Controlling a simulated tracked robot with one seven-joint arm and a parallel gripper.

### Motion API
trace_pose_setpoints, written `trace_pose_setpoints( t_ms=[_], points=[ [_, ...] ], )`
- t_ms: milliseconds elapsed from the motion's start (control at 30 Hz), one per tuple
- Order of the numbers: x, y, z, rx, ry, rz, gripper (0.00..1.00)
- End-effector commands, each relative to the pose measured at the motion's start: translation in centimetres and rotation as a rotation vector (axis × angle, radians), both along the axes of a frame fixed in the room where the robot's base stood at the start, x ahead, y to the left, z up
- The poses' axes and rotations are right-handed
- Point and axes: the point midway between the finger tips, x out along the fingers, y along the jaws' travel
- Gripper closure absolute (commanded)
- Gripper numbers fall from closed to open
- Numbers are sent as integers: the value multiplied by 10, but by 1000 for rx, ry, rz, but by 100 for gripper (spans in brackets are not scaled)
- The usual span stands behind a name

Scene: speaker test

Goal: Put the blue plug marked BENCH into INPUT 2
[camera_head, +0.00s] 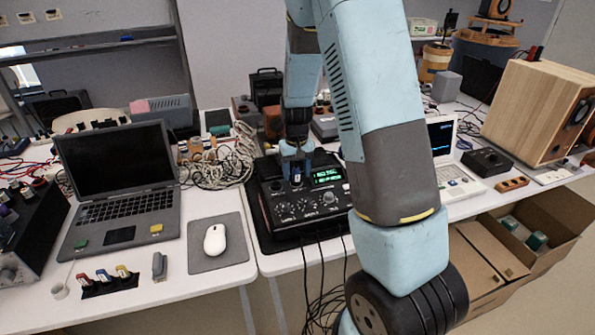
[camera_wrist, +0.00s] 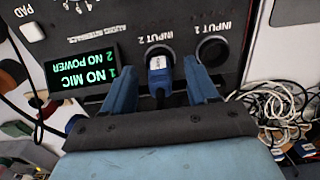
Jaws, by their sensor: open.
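The blue plug (camera_wrist: 158,82) sits at the INPUT 2 socket of the black audio interface (camera_wrist: 90,20) in the wrist view. It has a small white label whose writing is too small to read, and a dark cable trails from its rear. How deep it is seated I cannot tell. My gripper (camera_wrist: 160,73) is open, with one blue finger on each side of the plug and gaps between. The INPUT 1 socket (camera_wrist: 212,51) is empty.
The interface's green display (camera_wrist: 82,73) reads "1 NO MIC, 2 NO POWER". Coiled pale cable (camera_head: 222,165) lies beside the interface. A laptop (camera_head: 118,185), a mouse (camera_head: 215,240) and a rack of coloured plugs (camera_head: 105,280) are at left. A wooden speaker (camera_head: 525,110) stands at right.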

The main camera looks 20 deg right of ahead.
Motion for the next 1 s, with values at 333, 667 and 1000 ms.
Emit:
trace_pose_setpoints(
  t_ms=[333, 667, 1000],
  points=[
    [1, 0, 12, 1, -3, 0, 42],
    [1, 0, 73, 1, -5, -1, 42],
    [1, 0, 126, 0, -2, 0, 42]
  ],
)
